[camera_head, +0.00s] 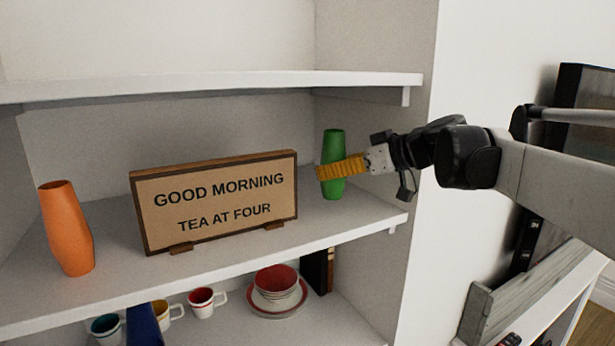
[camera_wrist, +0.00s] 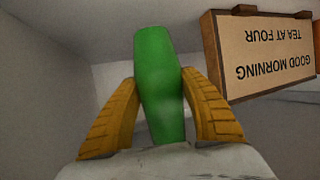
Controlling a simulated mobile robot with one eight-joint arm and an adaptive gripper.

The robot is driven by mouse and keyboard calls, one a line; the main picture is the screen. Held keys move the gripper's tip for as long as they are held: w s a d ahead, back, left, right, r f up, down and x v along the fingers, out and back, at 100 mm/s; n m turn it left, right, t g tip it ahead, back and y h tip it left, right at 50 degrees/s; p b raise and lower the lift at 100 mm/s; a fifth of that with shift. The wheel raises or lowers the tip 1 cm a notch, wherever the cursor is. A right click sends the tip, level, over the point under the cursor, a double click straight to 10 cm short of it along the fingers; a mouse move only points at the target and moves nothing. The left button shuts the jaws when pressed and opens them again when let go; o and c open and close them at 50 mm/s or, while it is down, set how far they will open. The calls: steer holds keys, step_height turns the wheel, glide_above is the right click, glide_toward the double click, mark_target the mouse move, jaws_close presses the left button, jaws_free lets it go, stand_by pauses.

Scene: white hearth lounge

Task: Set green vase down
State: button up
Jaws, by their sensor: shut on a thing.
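The green vase (camera_head: 333,150) is upright at the right end of the middle shelf (camera_head: 330,222). My gripper (camera_head: 342,167) reaches in from the right and is shut on the vase around its middle. In the wrist view, the two yellow fingers of my gripper (camera_wrist: 161,110) press on both sides of the green vase (camera_wrist: 158,75). The base of the vase is at or very near the shelf surface; I cannot tell whether it touches.
A sign reading "GOOD MORNING TEA AT FOUR" (camera_head: 215,200) stands left of the vase; it also shows in the wrist view (camera_wrist: 265,55). An orange vase (camera_head: 66,228) stands at the far left. An upper shelf (camera_head: 220,84) is above. Cups and red bowls (camera_head: 276,285) are below.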

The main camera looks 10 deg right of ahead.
mark_target(344, 179)
steer(key=shift+d+f, duration=0.15)
steer(key=shift+f, duration=1.2)
steer(key=shift+f, duration=0.1)
steer(key=o, duration=1.3)
